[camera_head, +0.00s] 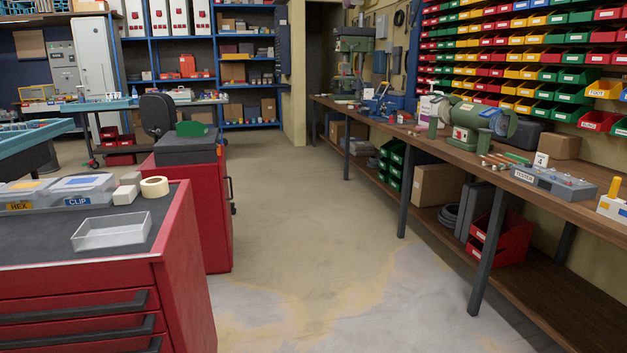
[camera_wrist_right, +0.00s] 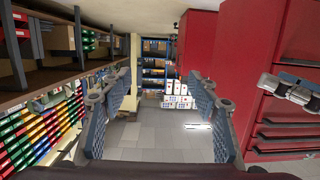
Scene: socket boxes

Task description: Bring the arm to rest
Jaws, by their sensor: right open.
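My right gripper (camera_wrist_right: 158,80) shows in the right wrist view. Neither gripper shows in the head view.
A red drawer cabinet (camera_head: 185,270) stands at the near left, with a clear empty tray (camera_head: 110,232) and tape roll (camera_head: 154,187) on top. A long wooden workbench (camera_head: 470,150) runs along the right. The floor (camera_head: 310,230) between them is clear.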

